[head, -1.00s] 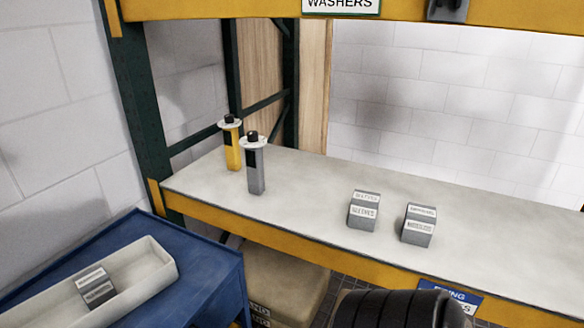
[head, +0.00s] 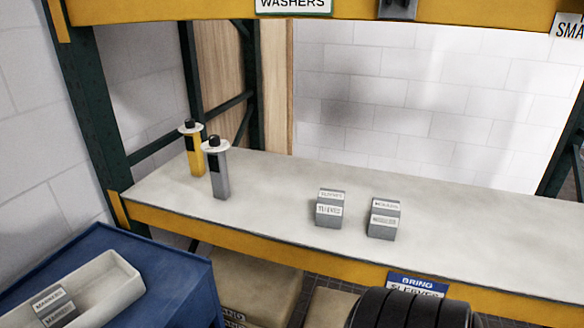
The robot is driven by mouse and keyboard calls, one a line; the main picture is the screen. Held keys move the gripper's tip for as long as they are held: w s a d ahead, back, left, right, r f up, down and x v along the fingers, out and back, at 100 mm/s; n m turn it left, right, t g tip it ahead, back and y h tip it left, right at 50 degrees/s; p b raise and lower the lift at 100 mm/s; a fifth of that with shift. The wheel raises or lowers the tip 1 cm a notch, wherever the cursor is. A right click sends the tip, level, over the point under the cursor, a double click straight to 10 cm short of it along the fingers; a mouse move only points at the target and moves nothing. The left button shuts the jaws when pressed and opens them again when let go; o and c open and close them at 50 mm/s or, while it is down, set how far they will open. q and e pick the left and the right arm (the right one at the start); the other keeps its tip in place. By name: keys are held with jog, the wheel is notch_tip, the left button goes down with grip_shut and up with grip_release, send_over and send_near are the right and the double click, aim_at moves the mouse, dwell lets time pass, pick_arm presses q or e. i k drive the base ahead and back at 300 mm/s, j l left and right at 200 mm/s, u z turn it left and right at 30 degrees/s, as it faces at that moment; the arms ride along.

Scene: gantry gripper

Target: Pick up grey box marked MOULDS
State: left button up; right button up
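Two small grey boxes with white labels stand apart on the pale shelf top (head: 270,185). The right one is the grey box whose blurred label seems to read MOULDS (head: 383,220). The left one, the grey box with a label like SLEEVES (head: 329,209), stands beside it with a gap between. Neither gripper shows in the head view, so their states are hidden.
A yellow post-shaped object (head: 194,155) and a grey one (head: 217,172) with black knobs stand at the shelf's left. A blue cart (head: 175,280) at lower left bears a cream tray (head: 118,276) holding a grey box (head: 54,307). Yellow beams edge the shelf.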

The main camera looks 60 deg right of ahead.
aim_at(385, 214)
jog(key=z, duration=1.65)
